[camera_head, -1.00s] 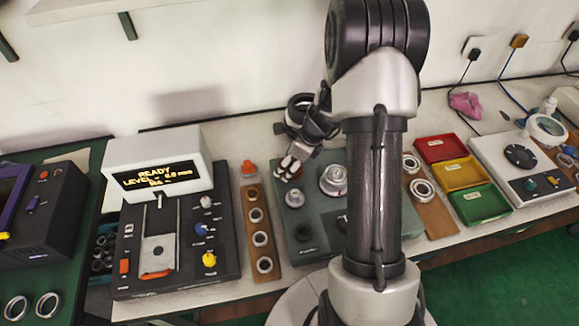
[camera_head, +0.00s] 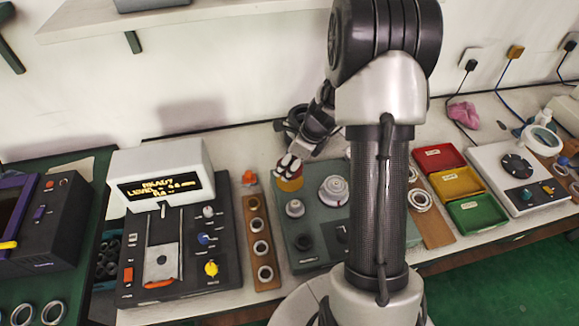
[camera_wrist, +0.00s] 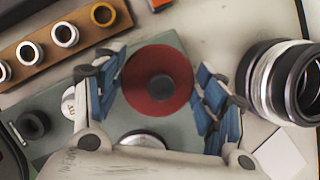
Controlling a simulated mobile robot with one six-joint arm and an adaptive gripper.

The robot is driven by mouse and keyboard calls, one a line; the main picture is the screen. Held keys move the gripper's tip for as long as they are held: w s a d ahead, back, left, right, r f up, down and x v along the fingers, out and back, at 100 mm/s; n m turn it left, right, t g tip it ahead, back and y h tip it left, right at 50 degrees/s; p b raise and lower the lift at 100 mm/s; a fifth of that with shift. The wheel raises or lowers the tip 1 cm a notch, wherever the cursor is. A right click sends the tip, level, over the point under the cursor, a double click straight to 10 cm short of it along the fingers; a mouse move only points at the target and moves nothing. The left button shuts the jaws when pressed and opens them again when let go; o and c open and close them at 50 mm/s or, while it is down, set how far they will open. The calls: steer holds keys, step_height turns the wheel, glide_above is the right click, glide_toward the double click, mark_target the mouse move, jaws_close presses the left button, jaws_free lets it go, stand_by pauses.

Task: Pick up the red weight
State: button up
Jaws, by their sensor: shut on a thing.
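The red weight (camera_wrist: 157,88) is a round red disc with a dark centre knob, seen from above in the wrist view. My gripper (camera_wrist: 160,76) has its blue-padded fingers closed in on both sides of it.
Other weights (camera_head: 334,190) and a small pale one (camera_head: 295,208) stand on the plate. A wooden strip with rings (camera_head: 254,225) and a display device (camera_head: 160,175) lie left. Red, yellow and green trays (camera_head: 478,214) lie right. A large ring-shaped object (camera_wrist: 280,82) is close by.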

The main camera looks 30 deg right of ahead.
step_height(320, 180, up, 22)
steer(key=p, duration=1.2)
steer(key=shift+f, duration=0.2)
